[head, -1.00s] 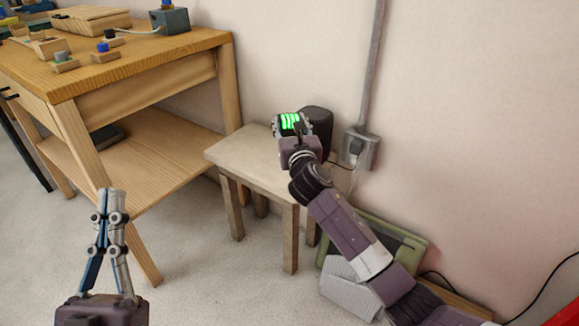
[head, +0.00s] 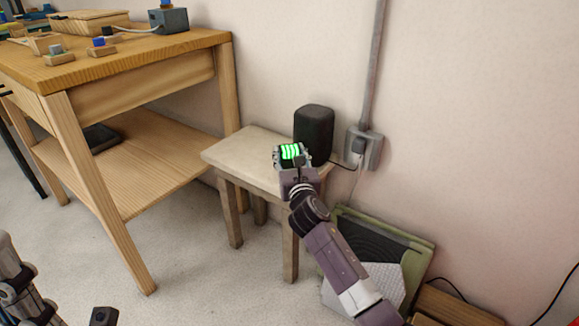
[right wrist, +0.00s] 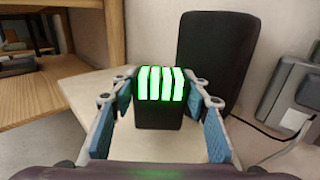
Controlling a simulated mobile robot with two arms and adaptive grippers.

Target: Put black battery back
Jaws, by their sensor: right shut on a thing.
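The black battery (right wrist: 158,112) is a dark block with glowing green bars on top. It also shows in the head view (head: 291,152). My right gripper (right wrist: 160,100) is shut on it, with one blue-padded finger on each side. The gripper (head: 293,160) is over the front right part of the small stool (head: 240,152), in front of a black rounded box (head: 314,135). Whether the battery touches the stool top is hard to tell. Part of my left arm or gripper (head: 18,285) shows at the lower left edge, cut off, so its fingertips cannot be made out.
The black box stands at the stool's back, with a cable to a wall socket (head: 365,148). A wooden workbench (head: 130,60) with small parts stands at left. A green-framed panel (head: 385,235) leans by the wall at right. The stool's left part is clear.

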